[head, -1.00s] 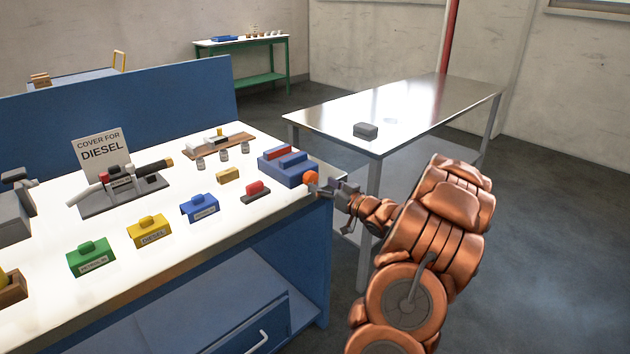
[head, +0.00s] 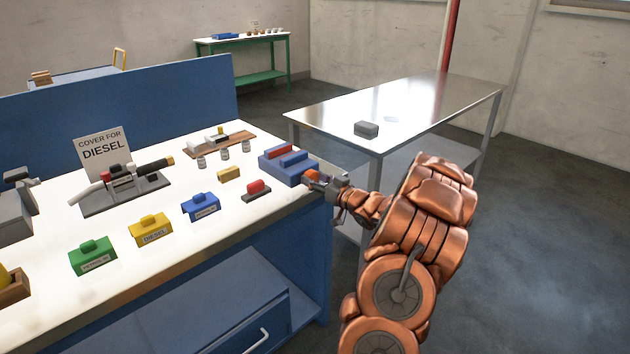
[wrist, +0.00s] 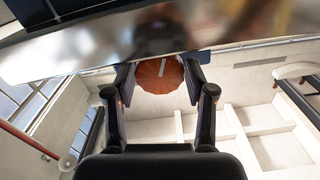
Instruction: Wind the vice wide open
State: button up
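The vice (head: 285,172) is a blue block with a red piece between its jaws, at the right end of the bright bench top in the head view. Its orange knob (head: 312,174) is at the vice's right end, partly covered by my gripper (head: 318,183). In the wrist view the ribbed round knob (wrist: 159,76) lies between my two dark fingers (wrist: 159,82), one on each side. Little or no gap shows beside it, but I cannot tell whether the fingers press on it.
A red-topped block (head: 258,188), a yellow block (head: 229,174) and a blue cover (head: 201,206) stand left of the vice. A steel table (head: 420,110) with a grey block (head: 366,129) is behind my arm. Open floor lies to the right.

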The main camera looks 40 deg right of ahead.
jog(key=c, duration=0.7)
jog(key=shift+f+n+b, duration=0.3)
jog(key=shift+n+b, duration=0.4)
jog(key=shift+b, duration=0.5)
jog(key=shift+r+n+b, duration=0.25)
jog(key=shift+n+b, duration=0.6)
jog(key=shift+n, duration=0.05)
jog(key=o, duration=1.2)
jog(key=shift+s, duration=0.1)
jog(key=s, duration=1.1)
jog(key=shift+s+a, duration=0.1)
jog(key=shift+s, duration=0.3)
